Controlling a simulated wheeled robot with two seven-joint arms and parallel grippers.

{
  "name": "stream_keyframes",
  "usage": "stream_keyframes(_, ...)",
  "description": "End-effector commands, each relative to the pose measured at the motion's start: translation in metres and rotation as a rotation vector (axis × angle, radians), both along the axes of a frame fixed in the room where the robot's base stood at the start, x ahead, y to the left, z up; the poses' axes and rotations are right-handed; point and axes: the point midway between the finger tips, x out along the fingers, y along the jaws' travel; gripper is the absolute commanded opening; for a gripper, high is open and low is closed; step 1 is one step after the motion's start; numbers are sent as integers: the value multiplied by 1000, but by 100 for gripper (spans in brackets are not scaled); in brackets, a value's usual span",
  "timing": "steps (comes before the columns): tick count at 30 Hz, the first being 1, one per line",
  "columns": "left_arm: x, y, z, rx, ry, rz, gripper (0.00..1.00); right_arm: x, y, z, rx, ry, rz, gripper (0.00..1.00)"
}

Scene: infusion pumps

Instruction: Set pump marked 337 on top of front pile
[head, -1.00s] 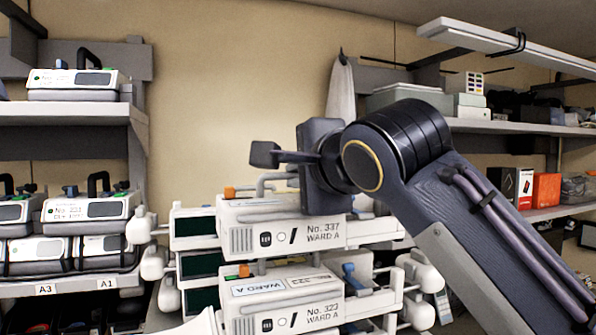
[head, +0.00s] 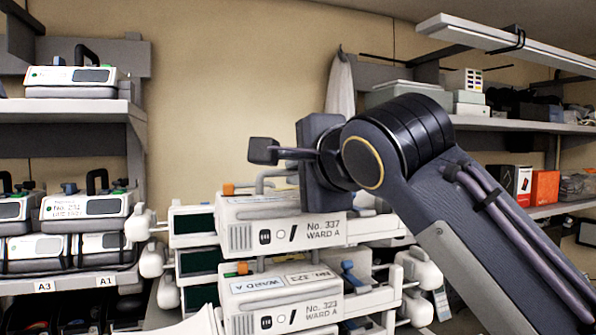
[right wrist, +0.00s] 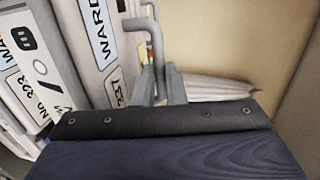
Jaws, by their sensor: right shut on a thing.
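The pump marked 337 (head: 280,225) is a white box with a "No. 337 WARD A" label, an orange tab and a grey bar handle (head: 272,176). It is level, just above the pump marked 323 (head: 285,298) in the front pile; I cannot tell whether they touch. My right gripper (head: 318,168) is at its top and shut on the handle, which also shows between the fingers in the right wrist view (right wrist: 160,82). The fingertips are hidden in the head view. My left gripper is not in view.
White pumps with dark screens (head: 196,262) are close behind and left of the pile. A shelf with several pumps (head: 86,206) stands at the left. Shelves with boxes (head: 545,186) are at the right. Bare wall lies behind the pile.

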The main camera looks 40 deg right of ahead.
Motion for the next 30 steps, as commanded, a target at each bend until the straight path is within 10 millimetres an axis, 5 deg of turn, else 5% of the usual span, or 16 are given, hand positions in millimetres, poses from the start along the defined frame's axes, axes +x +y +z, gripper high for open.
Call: stream_keyframes(30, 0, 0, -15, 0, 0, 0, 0, 0, 0, -13, -2, -9, 1, 0)
